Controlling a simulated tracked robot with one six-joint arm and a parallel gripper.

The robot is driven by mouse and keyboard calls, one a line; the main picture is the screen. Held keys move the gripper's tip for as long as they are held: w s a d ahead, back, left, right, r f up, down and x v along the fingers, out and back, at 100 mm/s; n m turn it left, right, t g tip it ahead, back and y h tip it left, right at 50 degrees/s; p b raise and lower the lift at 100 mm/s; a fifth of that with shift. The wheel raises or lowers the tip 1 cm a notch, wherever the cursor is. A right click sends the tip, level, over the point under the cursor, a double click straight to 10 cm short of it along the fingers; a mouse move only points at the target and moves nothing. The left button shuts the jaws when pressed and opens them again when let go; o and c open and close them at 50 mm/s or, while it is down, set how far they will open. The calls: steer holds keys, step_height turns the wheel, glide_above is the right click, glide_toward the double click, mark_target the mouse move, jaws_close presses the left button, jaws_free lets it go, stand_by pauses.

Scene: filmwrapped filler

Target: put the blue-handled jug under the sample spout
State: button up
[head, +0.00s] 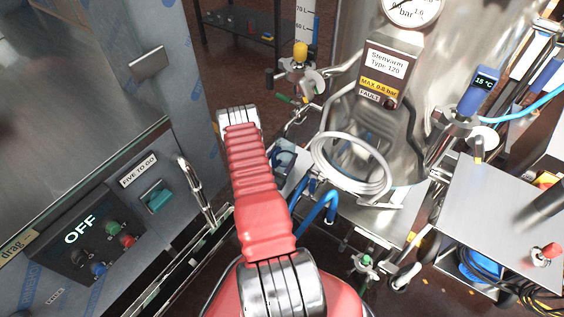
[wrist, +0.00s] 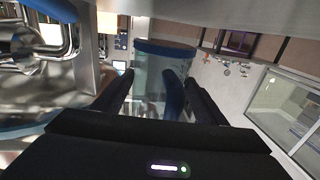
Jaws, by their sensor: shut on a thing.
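In the wrist view my gripper (wrist: 157,88) is shut on the blue handle (wrist: 172,94) of the jug. The jug's clear body (wrist: 150,75) with its blue rim (wrist: 165,48) shows just beyond the dark fingers. In the head view my red arm reaches forward and its far end hides the gripper. A small blue-grey shape (head: 284,157) right of the arm may be part of the jug or gripper; I cannot tell. A valve with a yellow cap (head: 300,52) and green lever stands beyond the arm. Which fitting is the sample spout is unclear.
A steel tank (head: 355,125) with coiled hose (head: 352,165) stands right of my arm. A control cabinet (head: 105,215) is close on the left. A steel cart (head: 495,205) stands at right. Bent steel pipes (wrist: 50,40) are near in the wrist view.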

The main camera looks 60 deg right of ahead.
mark_target(281, 163)
steer(key=shift+a+f, duration=0.1)
steer(key=shift+f, duration=1.55)
steer(key=shift+f, duration=0.1)
steer(key=o, duration=1.1)
steer(key=shift+o, duration=0.2)
steer(key=a, duration=1.2)
steer(key=shift+w, duration=0.15)
